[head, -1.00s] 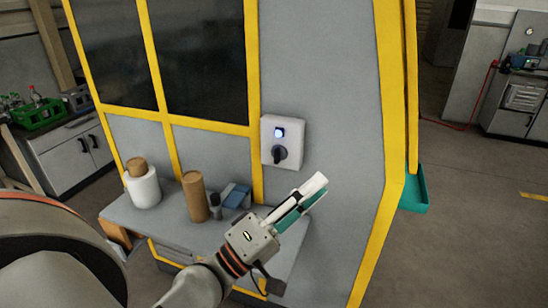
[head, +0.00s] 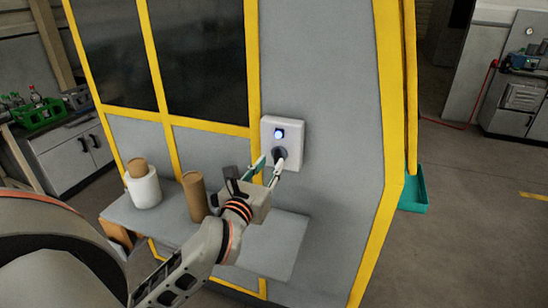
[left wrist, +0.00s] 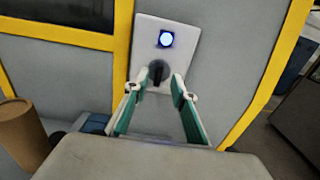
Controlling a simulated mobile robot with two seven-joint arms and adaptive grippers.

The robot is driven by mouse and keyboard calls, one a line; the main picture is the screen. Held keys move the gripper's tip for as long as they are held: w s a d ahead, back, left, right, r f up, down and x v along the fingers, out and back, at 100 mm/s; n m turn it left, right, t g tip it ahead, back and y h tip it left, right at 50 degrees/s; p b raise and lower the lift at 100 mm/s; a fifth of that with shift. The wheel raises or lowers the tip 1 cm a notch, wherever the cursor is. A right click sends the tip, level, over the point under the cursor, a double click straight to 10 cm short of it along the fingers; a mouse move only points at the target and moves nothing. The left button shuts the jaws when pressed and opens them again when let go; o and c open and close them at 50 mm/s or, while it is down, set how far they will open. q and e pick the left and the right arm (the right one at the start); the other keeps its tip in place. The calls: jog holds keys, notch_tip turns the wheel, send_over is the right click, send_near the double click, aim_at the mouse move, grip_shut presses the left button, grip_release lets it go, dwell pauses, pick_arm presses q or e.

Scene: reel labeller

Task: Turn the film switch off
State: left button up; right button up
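The film switch is a black rotary knob (head: 279,154) on a pale switch box (head: 294,146) fixed to the grey machine panel. A lit blue-white lamp (head: 279,134) sits above the knob. In the left wrist view the knob (left wrist: 157,72) is near the picture's middle, its grip roughly upright, under the glowing lamp (left wrist: 166,39). My left gripper (head: 271,166) is open and empty, just in front of and below the knob. In the left wrist view its fingertips (left wrist: 158,84) stand apart, either side of the knob's lower end; contact cannot be told. My right gripper does not show.
A shelf (head: 275,245) juts out below the switch. It holds a white roll (head: 143,188) with a brown core on top and a brown cylinder (head: 194,196). Yellow frame bars (head: 254,70) flank the panel. The panel right of the switch is clear.

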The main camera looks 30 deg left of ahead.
aim_at(276, 156)
pick_arm(q)
jog(key=shift+x, duration=2.05)
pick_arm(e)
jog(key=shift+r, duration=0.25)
pick_arm(q)
grip_shut()
